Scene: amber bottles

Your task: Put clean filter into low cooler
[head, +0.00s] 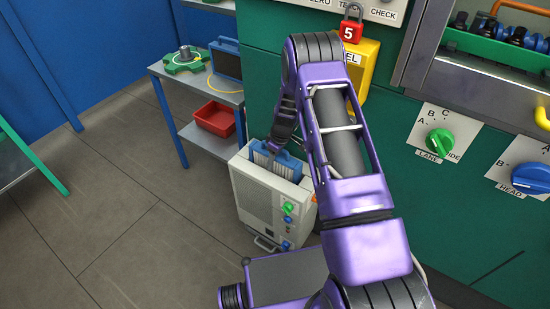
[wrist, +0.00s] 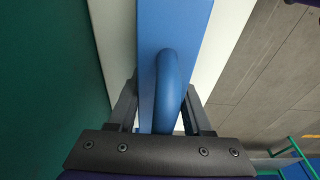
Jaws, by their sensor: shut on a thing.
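The low cooler (head: 250,205) is a white box on the floor beside the green machine, with green and blue knobs on its front. A blue-framed filter with pale pleats (head: 286,166) stands upright at the cooler's top opening; its lower part is hidden by the cooler wall. My gripper (head: 279,145) is above the cooler, partly hidden by my arm. In the wrist view my gripper (wrist: 168,105) is shut on the blue handle of the filter (wrist: 175,30), with the white cooler top (wrist: 222,45) on both sides. I cannot tell how deep the filter sits.
A side table (head: 232,98) at the left holds another blue-framed grey panel (head: 226,62) and a green part (head: 185,60). A red bin (head: 215,118) is on its lower shelf. The green machine (head: 395,130) stands close behind the cooler.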

